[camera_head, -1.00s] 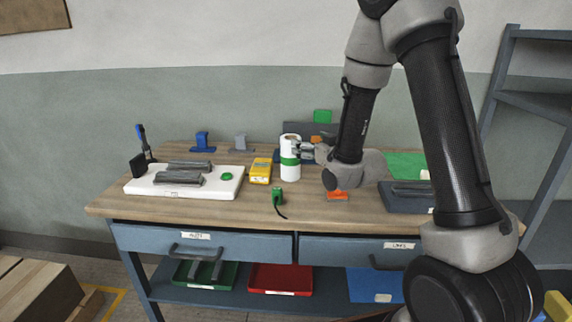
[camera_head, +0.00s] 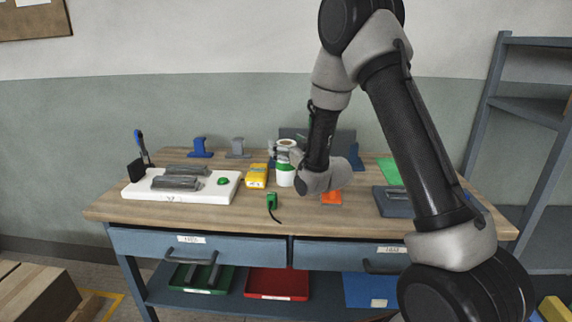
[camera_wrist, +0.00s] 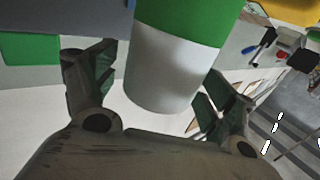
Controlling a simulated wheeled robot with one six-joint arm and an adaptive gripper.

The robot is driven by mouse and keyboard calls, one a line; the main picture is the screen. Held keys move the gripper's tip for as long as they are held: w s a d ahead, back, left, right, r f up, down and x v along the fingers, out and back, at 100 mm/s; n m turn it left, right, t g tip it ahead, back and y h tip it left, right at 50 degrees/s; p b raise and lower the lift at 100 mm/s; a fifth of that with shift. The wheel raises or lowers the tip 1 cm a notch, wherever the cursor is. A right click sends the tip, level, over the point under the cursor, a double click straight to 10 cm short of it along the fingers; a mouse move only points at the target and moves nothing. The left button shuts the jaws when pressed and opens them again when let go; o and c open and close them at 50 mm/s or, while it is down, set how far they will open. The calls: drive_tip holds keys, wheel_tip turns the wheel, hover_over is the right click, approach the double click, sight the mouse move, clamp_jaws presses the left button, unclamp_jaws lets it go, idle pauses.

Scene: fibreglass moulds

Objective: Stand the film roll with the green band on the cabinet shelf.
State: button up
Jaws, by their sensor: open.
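The film roll with the green band (camera_head: 285,178) stands upright on the workbench, a white cylinder partly hidden behind my gripper. In the wrist view the roll (camera_wrist: 165,78) shows large, white with its green band at the top of the picture. My gripper (camera_head: 288,157) is at the roll in the head view. In the wrist view my gripper (camera_wrist: 155,85) is open, with one finger on each side of the roll. A gap shows left of the roll; I cannot tell whether the right finger touches it. I cannot make out a cabinet for certain.
A blue-grey shelf unit (camera_head: 497,103) stands at the right. On the wooden bench (camera_head: 235,212) are a yellow device (camera_head: 257,176), a white slab (camera_head: 216,191), a green tool (camera_head: 272,201) and an orange piece (camera_head: 331,198) near the roll.

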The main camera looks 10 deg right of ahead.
clamp_jaws()
drive_tip(key=shift+r, duration=0.1)
